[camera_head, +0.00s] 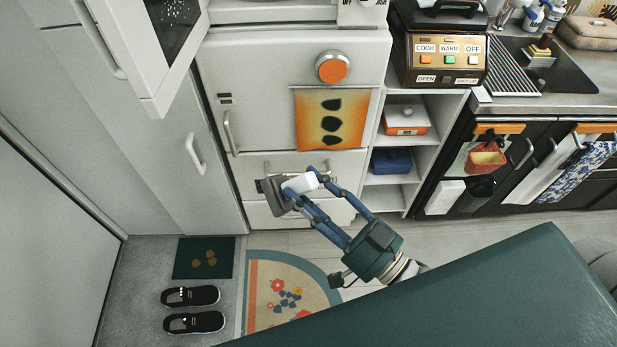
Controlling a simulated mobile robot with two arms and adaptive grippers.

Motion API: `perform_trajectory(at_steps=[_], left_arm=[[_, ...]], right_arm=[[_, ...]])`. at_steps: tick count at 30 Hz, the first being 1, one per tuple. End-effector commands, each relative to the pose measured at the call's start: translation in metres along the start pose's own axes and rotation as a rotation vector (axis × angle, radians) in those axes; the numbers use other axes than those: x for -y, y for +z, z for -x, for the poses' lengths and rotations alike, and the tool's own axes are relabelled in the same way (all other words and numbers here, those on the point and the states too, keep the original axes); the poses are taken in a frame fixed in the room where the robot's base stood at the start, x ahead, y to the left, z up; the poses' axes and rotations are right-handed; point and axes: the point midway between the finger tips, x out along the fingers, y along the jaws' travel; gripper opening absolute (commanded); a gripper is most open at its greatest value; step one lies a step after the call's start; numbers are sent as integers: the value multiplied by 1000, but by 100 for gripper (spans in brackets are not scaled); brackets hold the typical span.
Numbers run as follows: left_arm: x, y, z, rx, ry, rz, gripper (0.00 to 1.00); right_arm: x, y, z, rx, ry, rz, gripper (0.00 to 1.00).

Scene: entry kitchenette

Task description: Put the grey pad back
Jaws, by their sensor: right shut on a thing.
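My right gripper (308,187) reaches in from the lower right in front of the white lower drawer (341,165). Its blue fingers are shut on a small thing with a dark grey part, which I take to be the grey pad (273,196). A pale block shows between the fingertips; I cannot tell whether it belongs to the pad. The fingers hide part of the pad and of the drawer front. My left gripper is not in view.
An orange cloth with dark spots (332,119) hangs on the white appliance. Open shelves (395,162) stand right of it, holding an orange-and-white box (406,120) and a blue box (391,161). A rug (262,290), a green mat (204,258) and black shoes (193,322) lie on the floor.

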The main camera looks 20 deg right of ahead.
Motion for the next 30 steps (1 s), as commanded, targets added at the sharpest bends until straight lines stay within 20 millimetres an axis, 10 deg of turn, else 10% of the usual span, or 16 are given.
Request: perform_trajectory(at_steps=[15, 30], left_arm=[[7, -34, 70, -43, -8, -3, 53], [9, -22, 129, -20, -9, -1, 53]], right_arm=[[-10, 17, 3, 306, 116, 286, 0], [-18, 34, 6, 502, 189, 468, 0]])
